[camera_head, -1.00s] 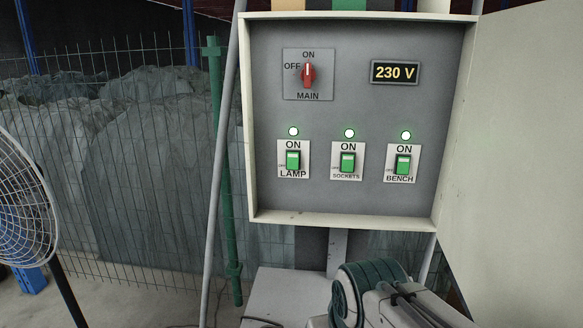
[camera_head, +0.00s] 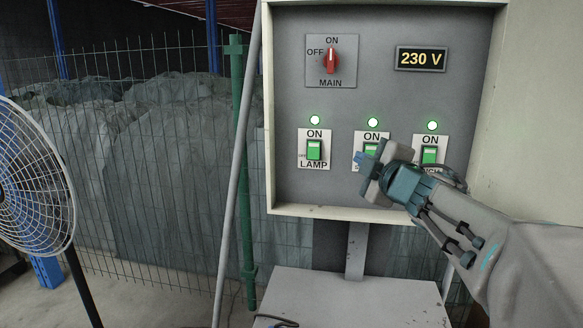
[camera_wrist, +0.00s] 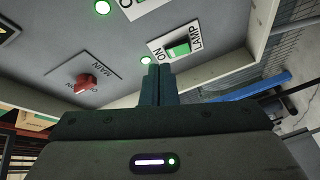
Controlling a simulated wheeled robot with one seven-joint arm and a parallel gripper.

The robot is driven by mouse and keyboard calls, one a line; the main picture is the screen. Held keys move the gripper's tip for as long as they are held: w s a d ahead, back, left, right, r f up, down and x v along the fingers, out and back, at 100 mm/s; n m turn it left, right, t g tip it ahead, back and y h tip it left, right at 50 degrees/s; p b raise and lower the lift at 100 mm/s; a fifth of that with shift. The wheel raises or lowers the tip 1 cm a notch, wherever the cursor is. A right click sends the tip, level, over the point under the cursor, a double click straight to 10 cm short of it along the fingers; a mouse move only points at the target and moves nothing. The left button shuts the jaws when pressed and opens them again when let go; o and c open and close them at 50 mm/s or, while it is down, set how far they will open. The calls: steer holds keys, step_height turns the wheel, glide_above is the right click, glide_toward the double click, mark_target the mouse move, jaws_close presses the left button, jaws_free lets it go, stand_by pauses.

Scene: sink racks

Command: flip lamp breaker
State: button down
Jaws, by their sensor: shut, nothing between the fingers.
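The lamp breaker (camera_head: 314,150) is a green rocker switch on a white plate marked ON and LAMP, at the lower left of the grey panel. A lit green light sits above it. It also shows in the wrist view (camera_wrist: 180,49), turned on its side. My gripper (camera_head: 360,158) is in front of the panel, its fingertips over the sockets breaker plate in the head view, to the right of the lamp breaker. In the wrist view my shut, empty fingers (camera_wrist: 159,68) point toward the panel just beside the lamp plate. I cannot tell whether they touch anything.
The sockets breaker (camera_head: 370,148) and the bench breaker (camera_head: 429,155) are partly hidden by my arm. A red main switch (camera_head: 331,61) and a 230 V display (camera_head: 421,59) sit above. The box rim projects around the panel. A fan (camera_head: 35,180) stands at left.

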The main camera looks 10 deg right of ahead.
steer(key=shift+s+a+f+n+g+y+b, duration=0.1)
steer(key=shift+a+f+n+g+y+b, duration=0.2)
steer(key=shift+n+y, duration=0.7)
steer(key=shift+a+f+n+g+y+b, duration=0.1)
steer(key=shift+a+f+n+g+y, duration=0.2)
steer(key=shift+a+n+g+y, duration=0.7)
steer(key=shift+s+d+f+n+t+y+b, duration=0.25)
steer(key=shift+n+y, duration=0.35)
steer(key=shift+n, duration=0.9)
steer(key=shift+w+a, duration=0.2)
steer(key=shift+w, duration=0.05)
steer(key=p, duration=0.2)
glide_toward(310, 155)
steer(key=w+a, duration=0.3)
steer(key=shift+w, duration=0.25)
steer(key=shift+w+d+f+p, duration=0.1)
steer(key=shift+w+p, duration=0.1)
steer(key=shift+w, duration=0.25)
steer(key=shift+w+d+f+p, duration=0.1)
steer(key=shift+w+d+p, duration=0.1)
steer(key=shift+w, duration=0.2)
